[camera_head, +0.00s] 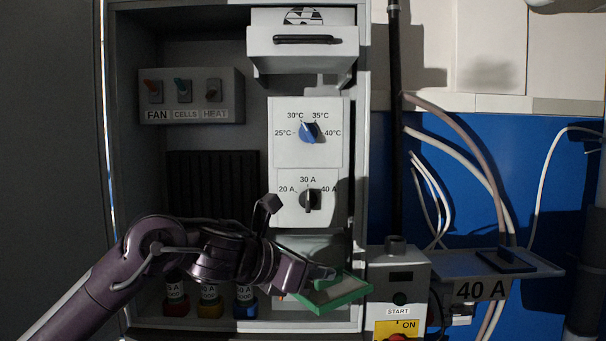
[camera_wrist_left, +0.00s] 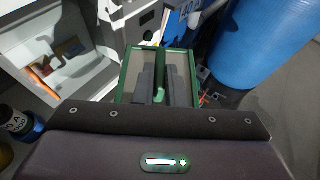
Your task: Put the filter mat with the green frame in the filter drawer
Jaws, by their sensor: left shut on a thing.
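The filter mat with the green frame (camera_head: 342,297) is at the lower right of the cabinet in the head view, held tilted. In the left wrist view the green frame (camera_wrist_left: 186,62) extends ahead of the left gripper (camera_wrist_left: 160,88), whose dark fingers lie over the mat. A white drawer (camera_head: 268,47) with a dark bar handle and a black fan-like symbol above it is at the top of the cabinet, well above the gripper. It appears to stand out from the cabinet; its inside is hidden. My right gripper is not in view.
A switch box (camera_head: 191,97) is at the upper left, above a dark ribbed panel (camera_head: 213,180). Two dial panels (camera_head: 308,155) stand below the drawer. Several coloured labelled items sit on the cabinet floor. A START box (camera_head: 399,278), cables and a 40 A shelf (camera_head: 450,264) are to the right.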

